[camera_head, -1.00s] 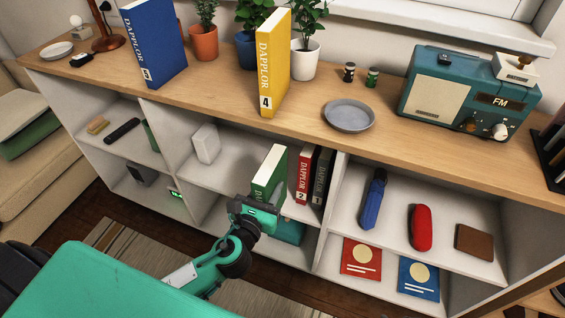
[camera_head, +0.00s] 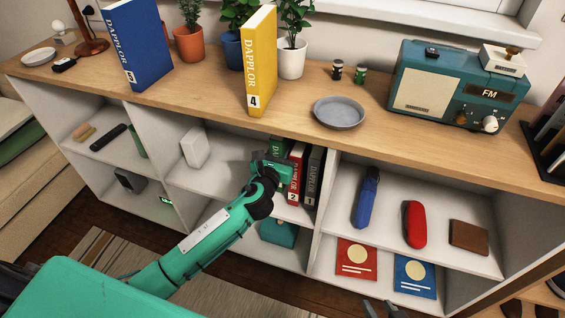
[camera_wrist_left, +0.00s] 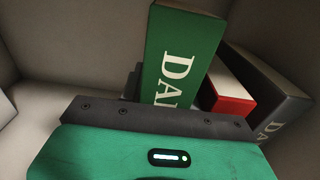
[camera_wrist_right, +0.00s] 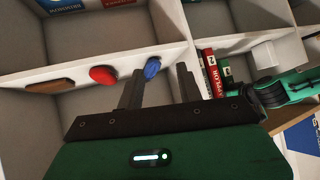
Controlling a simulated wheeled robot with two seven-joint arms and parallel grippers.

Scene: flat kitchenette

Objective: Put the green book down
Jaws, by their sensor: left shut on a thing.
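The green book (camera_head: 280,147) stands upright in the upper middle shelf compartment, at the left of the red book (camera_head: 296,172) and the dark grey book (camera_head: 314,176). My left gripper (camera_head: 274,167) reaches into that compartment and is shut on the green book. The left wrist view shows the green book (camera_wrist_left: 182,52) rising above the gripper body; the fingertips are hidden there. Whether the book's base touches the shelf board is hidden. My right gripper (camera_head: 381,309) shows only its fingertips at the bottom edge. In the right wrist view it (camera_wrist_right: 160,88) is open and empty.
A white box (camera_head: 195,147) stands at the left in the same compartment, with bare board beside it. The divider (camera_head: 322,200) is right of the grey book. Blue (camera_head: 135,45) and yellow (camera_head: 259,62) books stand on the top (camera_head: 200,100).

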